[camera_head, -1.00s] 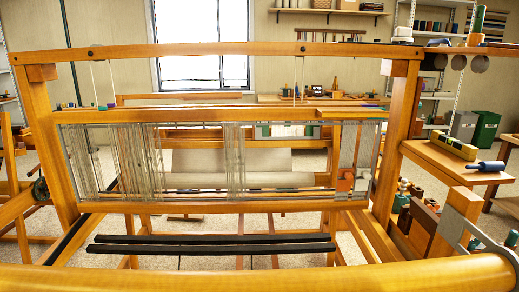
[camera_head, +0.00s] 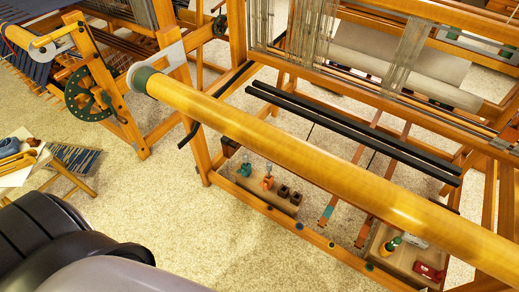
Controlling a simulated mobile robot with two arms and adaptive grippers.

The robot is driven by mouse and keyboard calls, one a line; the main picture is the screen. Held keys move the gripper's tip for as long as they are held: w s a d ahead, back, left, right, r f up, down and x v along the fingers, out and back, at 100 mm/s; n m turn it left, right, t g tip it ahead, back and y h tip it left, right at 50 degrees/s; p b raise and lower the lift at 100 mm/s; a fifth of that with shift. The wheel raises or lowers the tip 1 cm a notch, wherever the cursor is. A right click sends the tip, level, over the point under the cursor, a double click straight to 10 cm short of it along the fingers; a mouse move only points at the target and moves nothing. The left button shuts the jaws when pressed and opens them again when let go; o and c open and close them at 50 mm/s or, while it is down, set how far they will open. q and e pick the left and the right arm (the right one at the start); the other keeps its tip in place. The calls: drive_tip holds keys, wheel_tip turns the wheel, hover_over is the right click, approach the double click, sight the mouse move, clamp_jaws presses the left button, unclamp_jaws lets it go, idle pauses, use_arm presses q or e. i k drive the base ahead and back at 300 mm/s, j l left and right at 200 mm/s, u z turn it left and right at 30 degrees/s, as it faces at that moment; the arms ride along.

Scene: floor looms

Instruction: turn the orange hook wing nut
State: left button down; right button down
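A small orange piece (camera_head: 267,183) stands in a shallow wooden tray under the loom's front beam, near the middle of the head view. A thin upright part shows above it, and it may be the orange hook wing nut. It is too small to make out wings or thread. A similar teal piece (camera_head: 244,170) stands left of it. Dark and grey rounded parts of my own body fill the bottom left corner. Neither gripper shows, and nothing touches the orange piece.
The loom's thick round front beam (camera_head: 300,155) runs diagonally above the tray (camera_head: 285,203). Two black bars (camera_head: 350,125) lie behind it. A second tray (camera_head: 380,262) holds a red tool (camera_head: 429,272). A stool (camera_head: 62,172) stands at left. Carpeted floor (camera_head: 150,205) is open between.

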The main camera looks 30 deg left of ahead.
sight(264, 184)
drive_tip(key=u, duration=0.7)
